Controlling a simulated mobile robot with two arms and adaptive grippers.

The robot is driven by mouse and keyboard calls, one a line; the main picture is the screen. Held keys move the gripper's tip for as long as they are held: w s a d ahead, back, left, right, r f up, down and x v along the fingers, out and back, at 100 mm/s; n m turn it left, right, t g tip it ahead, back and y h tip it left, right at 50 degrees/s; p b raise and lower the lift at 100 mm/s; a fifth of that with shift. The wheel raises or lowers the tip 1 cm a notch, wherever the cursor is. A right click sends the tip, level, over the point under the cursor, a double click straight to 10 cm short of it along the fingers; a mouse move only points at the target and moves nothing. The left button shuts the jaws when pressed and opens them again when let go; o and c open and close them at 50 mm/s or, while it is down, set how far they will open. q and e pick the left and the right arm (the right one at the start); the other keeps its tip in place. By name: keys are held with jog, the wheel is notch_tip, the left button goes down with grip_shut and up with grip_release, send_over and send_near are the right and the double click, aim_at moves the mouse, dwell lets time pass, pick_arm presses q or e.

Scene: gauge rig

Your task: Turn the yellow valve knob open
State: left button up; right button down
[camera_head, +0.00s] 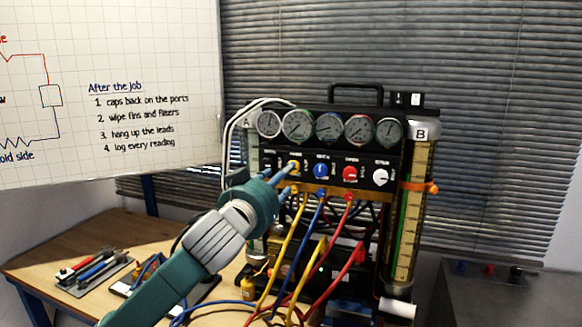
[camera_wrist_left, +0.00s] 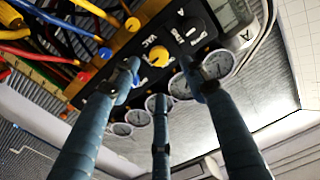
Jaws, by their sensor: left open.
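The yellow valve knob (camera_head: 293,167) is on the black front panel of the gauge rig, left of the blue knob (camera_head: 320,170). In the left wrist view the yellow knob (camera_wrist_left: 158,56) shows between and beyond the spread fingers. My left gripper (camera_head: 285,180) is open in front of the panel, close to the yellow knob. Its fingers (camera_wrist_left: 160,78) straddle the knob in the picture, with nothing held. Whether a fingertip touches the knob or panel, I cannot tell. My right gripper is not in view.
A red knob (camera_head: 349,173) and a white knob (camera_head: 380,176) sit farther right, below a row of several gauges (camera_head: 329,127). Yellow, blue and red hoses (camera_head: 317,222) hang below the panel, close to my left gripper. Tools (camera_head: 88,266) lie on the bench at left.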

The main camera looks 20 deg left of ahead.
pick_arm(q)
jog(key=w+p, duration=0.2)
jog(key=w, duration=0.6)
jog(key=shift+w+d, duration=0.2)
jog(key=shift+w, duration=0.05)
grip_shut()
